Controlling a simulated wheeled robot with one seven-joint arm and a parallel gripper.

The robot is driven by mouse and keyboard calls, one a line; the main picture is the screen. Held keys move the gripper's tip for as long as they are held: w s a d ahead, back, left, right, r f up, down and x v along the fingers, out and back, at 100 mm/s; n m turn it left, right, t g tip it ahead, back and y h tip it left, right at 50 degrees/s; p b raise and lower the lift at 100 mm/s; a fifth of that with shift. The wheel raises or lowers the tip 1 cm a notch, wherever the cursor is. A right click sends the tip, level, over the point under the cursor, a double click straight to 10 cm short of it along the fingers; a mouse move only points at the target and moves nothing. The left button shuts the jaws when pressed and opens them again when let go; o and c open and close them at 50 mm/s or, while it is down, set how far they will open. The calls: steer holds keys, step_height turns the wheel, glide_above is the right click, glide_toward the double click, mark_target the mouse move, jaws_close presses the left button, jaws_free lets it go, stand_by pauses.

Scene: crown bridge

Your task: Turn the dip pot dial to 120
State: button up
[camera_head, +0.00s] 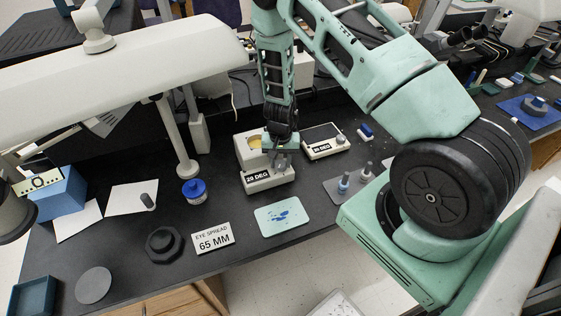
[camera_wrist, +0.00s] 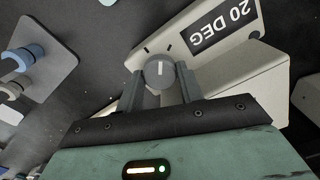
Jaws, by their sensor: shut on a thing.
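The dip pot (camera_head: 248,147) is a cream box with a yellowish well on top. The dial (camera_wrist: 159,72) is a round grey knob with a white pointer line, directed towards the top of the wrist view. My gripper (camera_wrist: 160,88) is shut on the dial, one finger on each side. In the head view my gripper (camera_head: 281,158) reaches down over the pot's right side and hides the dial.
A similar cream device (camera_head: 325,141) with its own label and knob stands just right of the pot. A blue-lidded jar (camera_head: 194,191) and an EYE SPREAD 65 MM sign (camera_head: 212,238) stand to the left.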

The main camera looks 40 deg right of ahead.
steer(key=shift+m, duration=0.8)
steer(key=o, duration=1)
steer(key=shift+r, duration=0.1)
